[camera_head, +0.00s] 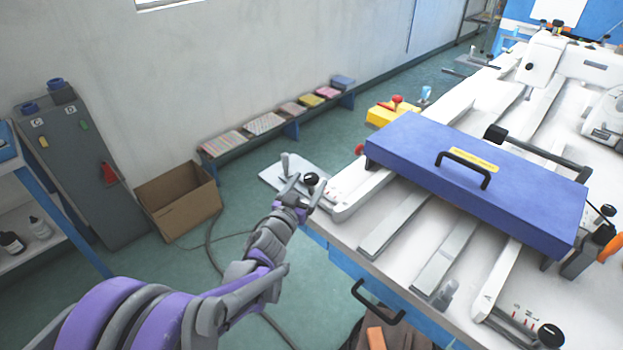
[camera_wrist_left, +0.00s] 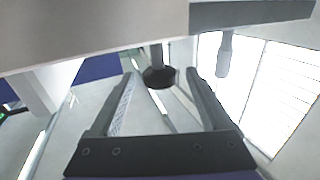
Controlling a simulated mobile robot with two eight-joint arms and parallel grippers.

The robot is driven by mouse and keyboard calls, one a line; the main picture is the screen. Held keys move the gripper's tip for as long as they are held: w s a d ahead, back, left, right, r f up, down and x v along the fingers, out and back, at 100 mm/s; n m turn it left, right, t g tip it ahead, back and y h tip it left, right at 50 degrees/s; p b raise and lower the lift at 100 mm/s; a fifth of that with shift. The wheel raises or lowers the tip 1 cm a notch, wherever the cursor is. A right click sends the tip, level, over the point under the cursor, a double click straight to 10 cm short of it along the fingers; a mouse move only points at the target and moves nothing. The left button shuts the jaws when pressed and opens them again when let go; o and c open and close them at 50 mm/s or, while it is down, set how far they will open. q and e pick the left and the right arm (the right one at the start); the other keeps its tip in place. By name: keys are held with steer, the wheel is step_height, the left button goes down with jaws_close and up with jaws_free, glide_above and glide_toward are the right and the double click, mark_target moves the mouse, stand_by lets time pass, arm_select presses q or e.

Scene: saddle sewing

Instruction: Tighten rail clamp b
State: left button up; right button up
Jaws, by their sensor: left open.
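A rail clamp's black round knob (camera_head: 311,178) stands at the near left corner of the white table, by the end of a white rail (camera_head: 358,194). My left gripper (camera_head: 299,185) is at this knob, its arm reaching in from the lower left. In the left wrist view the open fingers (camera_wrist_left: 162,75) point at the dark knob (camera_wrist_left: 158,78), which shows between their tips. I cannot tell whether they touch it. A second black knob (camera_head: 551,335) sits on a scale-marked rail end at lower right. No readable label shows which clamp is b. My right gripper is out of view.
A blue box (camera_head: 430,150) with a black handle lies across the rails right of my left gripper. A white sewing machine (camera_head: 545,58) stands behind it. A cardboard box (camera_head: 180,200) is on the floor at left. A drawer handle (camera_head: 376,303) sticks out below the table edge.

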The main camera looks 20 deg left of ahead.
arm_select(q)
steer(key=shift+w, duration=1.05)
jaws_close()
steer(key=shift+a+h, duration=0.1)
steer(key=shift+h, duration=0.3)
